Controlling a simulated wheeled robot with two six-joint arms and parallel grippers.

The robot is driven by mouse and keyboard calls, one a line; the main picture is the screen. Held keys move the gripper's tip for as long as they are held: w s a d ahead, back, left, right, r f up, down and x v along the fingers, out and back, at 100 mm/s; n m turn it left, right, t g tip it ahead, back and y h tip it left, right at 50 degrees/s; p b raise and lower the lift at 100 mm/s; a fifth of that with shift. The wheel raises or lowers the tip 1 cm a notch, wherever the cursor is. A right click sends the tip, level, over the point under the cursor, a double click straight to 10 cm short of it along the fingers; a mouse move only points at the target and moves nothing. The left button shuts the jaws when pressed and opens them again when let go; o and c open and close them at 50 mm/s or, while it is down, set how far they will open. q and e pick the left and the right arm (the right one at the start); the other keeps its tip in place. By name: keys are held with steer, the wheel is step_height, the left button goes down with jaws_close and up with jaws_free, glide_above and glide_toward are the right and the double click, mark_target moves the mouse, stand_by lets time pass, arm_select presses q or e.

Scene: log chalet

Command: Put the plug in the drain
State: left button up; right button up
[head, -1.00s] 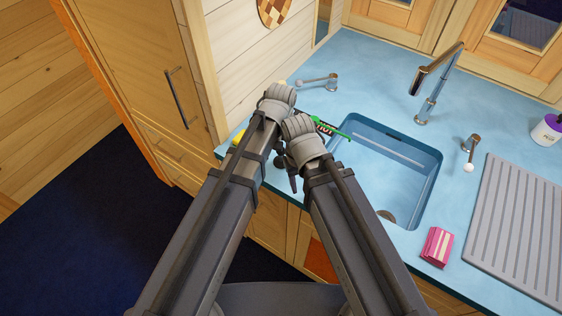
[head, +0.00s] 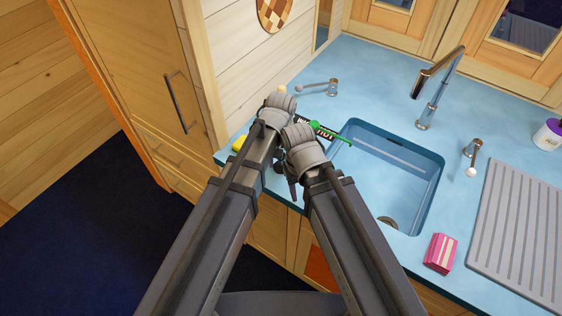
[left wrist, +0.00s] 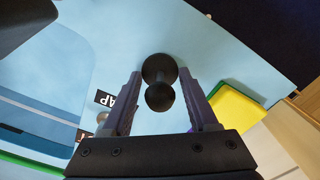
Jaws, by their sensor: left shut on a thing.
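The plug (left wrist: 160,66) is black, with a broad round disc and a smaller round knob. In the left wrist view it sits between the fingers of my left gripper (left wrist: 161,78), which is shut on it above the blue counter. In the head view my left gripper (head: 284,168) is a dark shape between my two arms, largely covered by them. The drain (head: 388,222) is a round opening at the near end of the blue sink (head: 390,180), to the right of the gripper. My right gripper is hidden behind its own wrist.
A green brush (head: 338,137) lies by the sink's left rim, near a black label with white letters. A yellow sponge (left wrist: 238,108) lies on the counter edge. A pink sponge (head: 440,253), grey drainer (head: 515,230), tap (head: 430,95) and white pot (head: 549,132) are on the right.

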arm_select(q)
steer(key=c, duration=0.3)
steer(key=shift+r, duration=0.15)
arm_select(e)
steer(key=shift+r, duration=0.1)
